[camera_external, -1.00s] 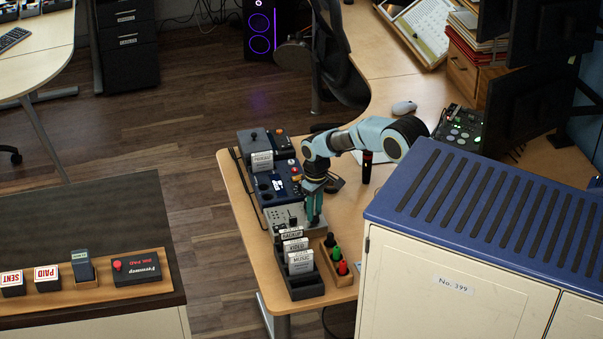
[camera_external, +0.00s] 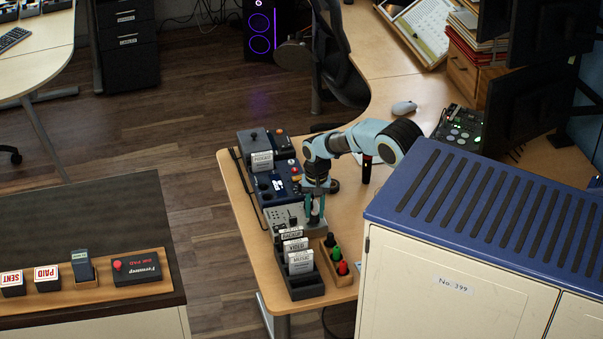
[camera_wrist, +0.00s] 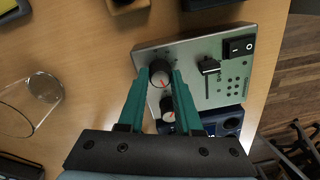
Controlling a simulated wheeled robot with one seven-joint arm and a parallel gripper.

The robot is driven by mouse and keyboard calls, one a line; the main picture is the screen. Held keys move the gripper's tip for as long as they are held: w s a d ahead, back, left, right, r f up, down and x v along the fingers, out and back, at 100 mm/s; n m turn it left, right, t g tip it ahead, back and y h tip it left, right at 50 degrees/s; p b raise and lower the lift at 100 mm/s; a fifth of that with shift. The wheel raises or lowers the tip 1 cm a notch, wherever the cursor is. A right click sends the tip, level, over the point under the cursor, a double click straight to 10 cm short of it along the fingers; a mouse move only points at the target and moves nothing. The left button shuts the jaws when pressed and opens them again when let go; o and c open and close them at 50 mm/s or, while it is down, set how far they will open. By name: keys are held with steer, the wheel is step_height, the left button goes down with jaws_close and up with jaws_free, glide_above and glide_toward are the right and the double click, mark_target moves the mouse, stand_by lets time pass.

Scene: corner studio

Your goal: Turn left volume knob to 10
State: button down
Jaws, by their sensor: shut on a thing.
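A grey control panel (camera_external: 283,213) lies on the wooden desk; the panel (camera_wrist: 215,65) fills the middle of the wrist view. Two round dark knobs with red pointer lines sit along its near edge. My gripper (camera_wrist: 159,74) is shut on the upper knob (camera_wrist: 160,71), with one teal finger on each side. Its red line slants to the lower right; its scale marks are too small to read. The lower knob (camera_wrist: 168,108) stands free between the fingers, nearer the palm. In the external view my gripper (camera_external: 315,219) reaches down at the panel's right side and hides the knobs.
A black rocker switch (camera_wrist: 238,47) and a slider (camera_wrist: 209,66) are on the panel. A blue device (camera_external: 277,186) adjoins it. A card rack (camera_external: 305,291) and a wooden tray (camera_external: 342,281) with coloured pieces stand close in front. A clear glass (camera_wrist: 30,100) is at left.

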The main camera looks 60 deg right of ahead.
mark_target(316, 213)
steer(key=shift+m, duration=1.3)
steer(key=c, duration=0.6)
jaws_free()
steer(key=shift+r, duration=0.1)
step_height(316, 213, up, 11)
steer(key=shift+s+f+b, duration=0.15)
steer(key=shift+b, duration=0.8)
